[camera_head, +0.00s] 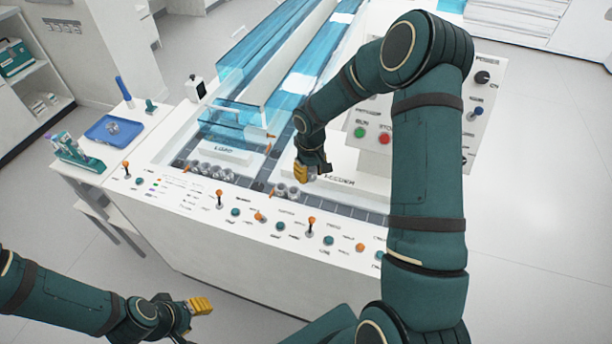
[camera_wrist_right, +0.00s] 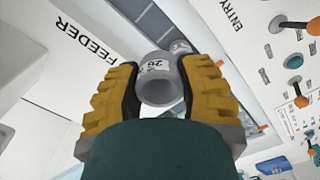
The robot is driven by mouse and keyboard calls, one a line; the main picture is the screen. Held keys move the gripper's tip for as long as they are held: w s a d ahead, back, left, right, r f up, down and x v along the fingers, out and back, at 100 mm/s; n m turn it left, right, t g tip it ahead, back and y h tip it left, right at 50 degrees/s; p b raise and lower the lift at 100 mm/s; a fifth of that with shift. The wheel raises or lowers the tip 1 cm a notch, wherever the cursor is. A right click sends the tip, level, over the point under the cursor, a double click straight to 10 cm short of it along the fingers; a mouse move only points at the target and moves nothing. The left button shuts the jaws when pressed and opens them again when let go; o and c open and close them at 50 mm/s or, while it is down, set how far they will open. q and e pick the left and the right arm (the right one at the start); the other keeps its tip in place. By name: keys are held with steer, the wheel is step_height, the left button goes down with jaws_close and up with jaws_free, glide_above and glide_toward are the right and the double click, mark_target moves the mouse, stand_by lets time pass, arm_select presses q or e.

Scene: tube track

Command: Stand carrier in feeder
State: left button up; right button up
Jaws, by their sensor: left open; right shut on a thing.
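A grey cylindrical carrier (camera_wrist_right: 160,68) marked with a number, with a round hollow end, sits between the yellow fingers of my right gripper (camera_wrist_right: 159,88) in the right wrist view. The gripper is shut on it. In the head view my right gripper (camera_head: 307,174) is low over the feeder track, beside the FEEDER label (camera_head: 352,180). Grey carriers (camera_head: 283,190) stand on the track just left of it, and part of another carrier (camera_wrist_right: 181,47) shows behind the held one. Whether the held carrier touches the track is unclear. My left gripper (camera_head: 200,305) is open and empty, in front of the console.
Several carriers (camera_head: 210,171) stand in a row by the LOAD label (camera_head: 222,149). Orange-knobbed levers (camera_head: 311,222) line the console front. Blue transparent covers (camera_head: 260,60) stand behind. A blue tray (camera_head: 113,130) is on the left side table. My right arm hides part of the control panel.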

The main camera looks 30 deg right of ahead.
steer(key=shift+w+f, duration=0.15)
steer(key=shift+f, duration=0.2)
steer(key=shift+f+b, duration=0.25)
steer(key=shift+b, duration=0.05)
step_height(320, 180, down, 2)
steer(key=b, duration=0.4)
glide_above(310, 202)
step_height(310, 202, down, 5)
steer(key=shift+w+r, duration=0.15)
steer(key=shift+r, duration=0.05)
steer(key=shift+f+b, duration=1.35)
steer(key=shift+f, duration=0.15)
steer(key=shift+f+b, duration=0.5)
steer(key=shift+f, duration=0.1)
